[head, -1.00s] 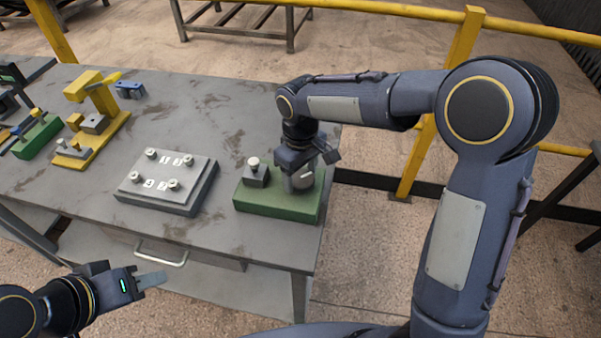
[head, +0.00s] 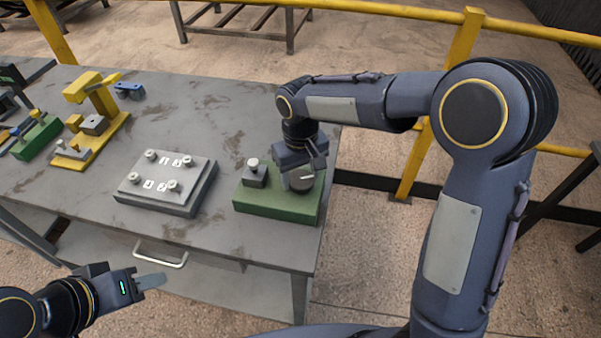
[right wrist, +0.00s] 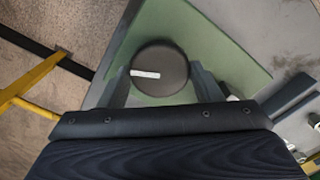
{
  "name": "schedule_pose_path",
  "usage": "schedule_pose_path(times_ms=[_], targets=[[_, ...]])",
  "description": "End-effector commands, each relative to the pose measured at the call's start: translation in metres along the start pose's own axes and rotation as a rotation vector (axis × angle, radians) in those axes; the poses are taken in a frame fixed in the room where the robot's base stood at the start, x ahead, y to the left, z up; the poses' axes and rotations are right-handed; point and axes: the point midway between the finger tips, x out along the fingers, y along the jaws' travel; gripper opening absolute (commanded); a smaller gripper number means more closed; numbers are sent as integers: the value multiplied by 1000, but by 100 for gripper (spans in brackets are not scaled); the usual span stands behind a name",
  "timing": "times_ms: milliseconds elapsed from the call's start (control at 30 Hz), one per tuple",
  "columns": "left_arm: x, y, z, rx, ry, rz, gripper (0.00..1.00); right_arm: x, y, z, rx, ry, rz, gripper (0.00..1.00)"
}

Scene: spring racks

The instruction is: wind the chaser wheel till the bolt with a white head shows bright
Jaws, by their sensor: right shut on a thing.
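The chaser wheel (head: 299,186) is a dark round knob on a green block (head: 262,204) at the table's right end. In the right wrist view the wheel (right wrist: 158,82) carries a white bar mark pointing left. My right gripper (right wrist: 161,76) is shut on it, a finger at each side. A grey plate (head: 168,180) holds several bolts with pale heads and numbered labels. A pale-headed bolt (head: 253,163) stands on a small grey block on the green block. I cannot tell that any head is bright. My left gripper (head: 151,281) hangs before the table, apart from everything; its opening is unclear.
A yellow fixture (head: 95,110) and another green block (head: 38,138) stand at the table's left, with a small blue part (head: 129,90) behind. The table's back middle (head: 215,110) is clear. A drawer handle (head: 160,256) sticks out in front. A yellow rail (head: 400,11) runs behind.

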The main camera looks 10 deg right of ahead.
Motion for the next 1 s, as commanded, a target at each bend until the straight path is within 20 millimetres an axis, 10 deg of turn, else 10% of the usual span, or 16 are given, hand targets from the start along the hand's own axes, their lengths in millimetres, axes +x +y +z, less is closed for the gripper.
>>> schedule_pose_path(times_ms=[100, 133, 300, 633, 1000], targets=[[0, 0, 0, 0, 0, 0, 36, -1, 0, -1, -1, 3, 0, 36], [0, 0, 0, 0, 0, 0, 36, -1, 0, -1, -1, 3, 0, 61], [0, 0, 0, 0, 0, 0, 36, -1, 0, 0, -1, 2, 0, 80], [0, 0, 0, 0, 0, 0, 36, -6, 0, 0, -2, 2, 0, 80], [0, 0, 0, 0, 0, 0, 36, -64, 0, -1, -2, 4, 0, 80]])
